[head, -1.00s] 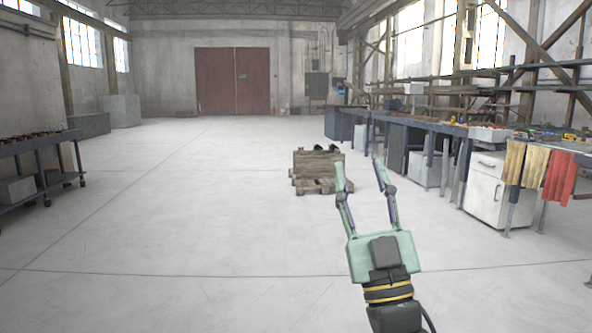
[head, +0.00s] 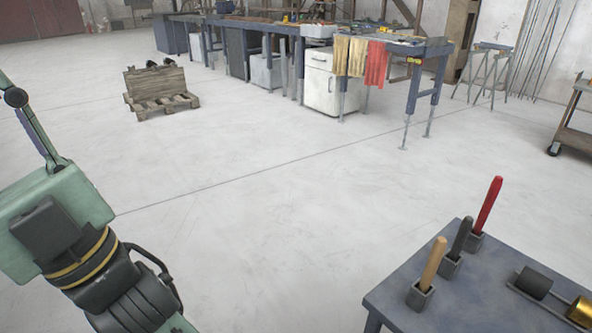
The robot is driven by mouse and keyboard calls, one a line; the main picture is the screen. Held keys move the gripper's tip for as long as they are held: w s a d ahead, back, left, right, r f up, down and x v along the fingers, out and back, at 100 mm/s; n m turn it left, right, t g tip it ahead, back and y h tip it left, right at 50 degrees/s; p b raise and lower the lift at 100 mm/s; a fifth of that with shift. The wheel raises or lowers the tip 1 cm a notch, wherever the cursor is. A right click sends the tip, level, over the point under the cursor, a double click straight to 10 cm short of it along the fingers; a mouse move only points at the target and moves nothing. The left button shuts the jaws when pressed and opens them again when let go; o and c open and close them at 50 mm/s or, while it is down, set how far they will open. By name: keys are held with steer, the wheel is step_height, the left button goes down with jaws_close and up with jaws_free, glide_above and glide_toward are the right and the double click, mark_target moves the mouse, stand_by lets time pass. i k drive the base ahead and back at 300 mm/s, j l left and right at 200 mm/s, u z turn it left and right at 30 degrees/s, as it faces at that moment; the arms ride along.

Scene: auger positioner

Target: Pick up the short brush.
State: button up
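Three upright handles stand in small square holders on a grey-blue table (head: 480,280) at the lower right: a tan handle (head: 433,262), a black handle (head: 461,236) and a red handle (head: 488,204). The red one looks longest; their lower ends are hidden in the holders. I cannot tell which is the short brush. My gripper (head: 35,130) is at the left edge, far from the table, with its fingertips cut off by the frame. One finger shows, angled as when the fingers stood apart, and no object is seen in it.
A black cylinder (head: 534,282) and a brass-coloured cylinder (head: 581,311) lie on the table's right side. A wooden crate on a pallet (head: 160,90) stands on the floor. A long workbench (head: 270,25) is behind. The floor between is clear.

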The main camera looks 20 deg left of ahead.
mark_target(465, 227)
steer(key=z, duration=1.8)
steer(key=u, duration=1.35)
steer(key=i+j, duration=0.1)
steer(key=i, duration=0.25)
steer(key=i+j+z, duration=0.1)
steer(key=i, duration=0.25)
